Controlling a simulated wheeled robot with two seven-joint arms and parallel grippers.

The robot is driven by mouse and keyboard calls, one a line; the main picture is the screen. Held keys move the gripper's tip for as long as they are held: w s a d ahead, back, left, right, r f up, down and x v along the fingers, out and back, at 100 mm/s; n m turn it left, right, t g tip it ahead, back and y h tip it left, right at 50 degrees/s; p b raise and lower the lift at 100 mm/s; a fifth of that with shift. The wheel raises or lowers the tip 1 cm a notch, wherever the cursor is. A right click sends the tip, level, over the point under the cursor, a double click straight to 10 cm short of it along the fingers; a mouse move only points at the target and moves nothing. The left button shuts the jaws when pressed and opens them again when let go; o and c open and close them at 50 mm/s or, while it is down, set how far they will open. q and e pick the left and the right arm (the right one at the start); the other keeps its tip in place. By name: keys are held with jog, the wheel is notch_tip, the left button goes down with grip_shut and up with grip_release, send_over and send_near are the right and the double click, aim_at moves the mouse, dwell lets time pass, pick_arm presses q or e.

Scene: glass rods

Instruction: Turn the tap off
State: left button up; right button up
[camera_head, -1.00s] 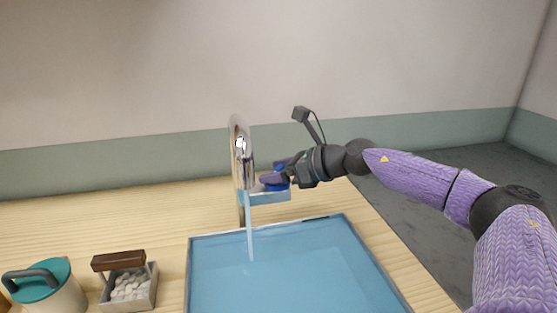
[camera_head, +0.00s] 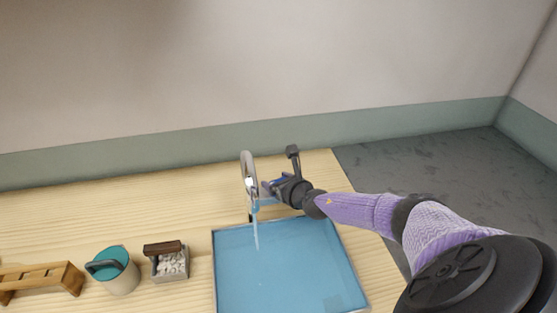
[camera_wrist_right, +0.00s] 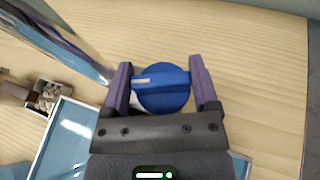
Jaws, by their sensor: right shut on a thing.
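The tap (camera_head: 247,170) is a chrome spout that curves over the blue basin (camera_head: 275,262), and a stream of water (camera_head: 256,233) runs down from it. My right gripper (camera_head: 268,187) is at the right side of the tap. In the right wrist view the tap's round blue knob (camera_wrist_right: 165,90), with a pale bar mark pointing left, sits between the two purple fingers of my right gripper (camera_wrist_right: 160,82), which is shut on it. The chrome spout also shows at the upper left there (camera_wrist_right: 62,38). My left gripper is not in view.
Left of the basin stand a small grey box of white pebbles with a brown block (camera_head: 171,262), a teal-lidded pot (camera_head: 118,275) and a wooden rack (camera_head: 40,280). The wooden counter (camera_head: 120,205) behind them is bare. A wall rises behind.

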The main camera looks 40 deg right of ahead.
jog(key=m+h+p, duration=0.2)
jog(key=shift+r+g+h+p, duration=0.25)
jog(key=shift+g+h+p, duration=0.05)
jog(key=shift+h+p, duration=0.1)
jog(key=shift+f+m+g+h+p, duration=0.15)
jog(key=shift+m+g+h+p, duration=0.15)
jog(key=shift+m+h+p, duration=0.35)
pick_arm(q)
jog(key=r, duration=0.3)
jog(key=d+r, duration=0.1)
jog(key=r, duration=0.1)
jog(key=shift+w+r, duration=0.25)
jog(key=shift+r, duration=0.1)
pick_arm(e)
jog(key=shift+m+h, duration=0.35)
jog(key=shift+m, duration=0.1)
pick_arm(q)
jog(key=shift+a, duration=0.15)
pick_arm(e)
jog(key=o, duration=1.1)
pick_arm(q)
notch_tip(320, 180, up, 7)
jog(key=p, duration=0.7)
pick_arm(e)
jog(key=v, duration=0.9)
jog(key=shift+s+a, duration=0.3)
